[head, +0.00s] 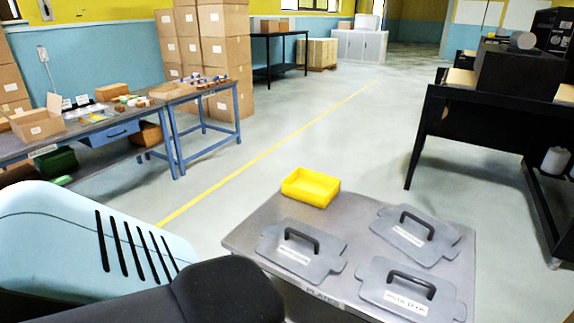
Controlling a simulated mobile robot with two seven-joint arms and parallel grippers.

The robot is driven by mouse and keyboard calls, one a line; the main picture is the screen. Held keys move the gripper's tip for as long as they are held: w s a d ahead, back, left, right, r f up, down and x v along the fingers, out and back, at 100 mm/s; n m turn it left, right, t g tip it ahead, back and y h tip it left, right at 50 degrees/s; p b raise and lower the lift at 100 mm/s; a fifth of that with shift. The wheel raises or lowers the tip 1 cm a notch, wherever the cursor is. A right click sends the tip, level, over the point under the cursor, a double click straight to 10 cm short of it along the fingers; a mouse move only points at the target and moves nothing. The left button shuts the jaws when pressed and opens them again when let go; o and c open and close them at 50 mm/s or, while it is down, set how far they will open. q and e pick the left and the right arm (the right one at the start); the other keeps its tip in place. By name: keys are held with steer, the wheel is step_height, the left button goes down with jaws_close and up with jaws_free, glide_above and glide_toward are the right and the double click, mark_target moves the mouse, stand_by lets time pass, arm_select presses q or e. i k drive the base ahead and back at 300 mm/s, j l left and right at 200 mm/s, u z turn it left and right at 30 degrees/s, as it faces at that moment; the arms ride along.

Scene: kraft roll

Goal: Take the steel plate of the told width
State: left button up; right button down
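Three grey steel plates with black handles and white labels lie flat on a grey table in the head view. One plate (285,258) is at the left, one (435,250) at the back right, and one (378,290) at the front right. The table (245,235) has a front-edge label that reads as "PLATES". Neither of my grippers is in view.
A yellow bin (311,187) stands at the table's back left corner. A black bench (480,110) stands to the right. Blue-legged workbenches (205,95) with small items and stacked cartons (222,50) are at the left. The floor between is clear.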

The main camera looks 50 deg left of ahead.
mark_target(307, 252)
steer(key=u, duration=1.4)
steer(key=i+u, duration=0.35)
steer(key=i+l, duration=0.25)
steer(key=i, duration=0.2)
steer(key=k+l+z, duration=0.35)
steer(key=l, duration=0.3)
steer(key=k, duration=0.1)
